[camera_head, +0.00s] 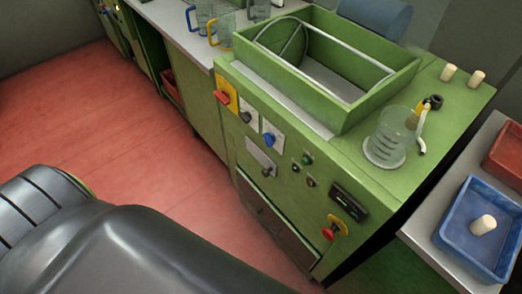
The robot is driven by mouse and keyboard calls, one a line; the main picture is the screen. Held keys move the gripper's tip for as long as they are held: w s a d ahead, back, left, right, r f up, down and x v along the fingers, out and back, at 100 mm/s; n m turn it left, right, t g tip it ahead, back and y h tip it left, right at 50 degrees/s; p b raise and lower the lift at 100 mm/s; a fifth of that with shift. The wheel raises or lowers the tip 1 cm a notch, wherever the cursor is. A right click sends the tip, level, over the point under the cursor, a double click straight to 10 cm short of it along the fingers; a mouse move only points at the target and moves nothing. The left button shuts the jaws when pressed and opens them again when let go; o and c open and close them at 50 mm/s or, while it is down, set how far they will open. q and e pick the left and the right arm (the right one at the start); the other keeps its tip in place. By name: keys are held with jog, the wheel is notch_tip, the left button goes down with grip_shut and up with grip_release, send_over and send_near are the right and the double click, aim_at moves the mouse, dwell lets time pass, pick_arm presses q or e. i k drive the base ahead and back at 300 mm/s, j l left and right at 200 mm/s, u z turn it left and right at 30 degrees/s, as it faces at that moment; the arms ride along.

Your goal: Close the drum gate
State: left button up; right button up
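A green machine (238,113) stands in the middle, with an open-topped green box (385,95) on it. Inside the box a metal frame shows, with a round disc-like end (292,45) at the left and a long pale bar (345,45) along the back. I take this to be the drum. I cannot clearly pick out its gate or tell whether it is open or shut. Neither of my grippers is in view.
A blue tray (452,237) with one cork (482,225) and a red tray (506,150) sit at right. Jugs (222,32) stand on the back-left counter. The red floor is clear.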

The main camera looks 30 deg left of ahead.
aim_at(270, 165)
jog(key=j+z, duration=0.3)
jog(key=z, duration=0.15)
jog(key=j+z, duration=0.65)
jog(key=z, duration=0.2)
jog(key=k+j, duration=0.1)
jog(key=j, duration=0.3)
jog(key=k+j+z, duration=0.15)
jog(key=j, duration=0.2)
jog(key=k+j, duration=0.15)
jog(key=j, duration=0.25)
jog(key=k+j+z, duration=0.15)
jog(key=j, duration=0.2)
jog(key=k+j, duration=0.15)
jog(key=j, duration=0.2)
jog(key=k+j+z, duration=0.15)
jog(key=j, duration=0.2)
jog(key=k+j, duration=0.15)
jog(key=j, duration=0.15)
jog(key=k+j, duration=0.15)
jog(key=j, duration=0.15)
jog(key=k+j, duration=0.1)
jog(key=j, duration=0.2)
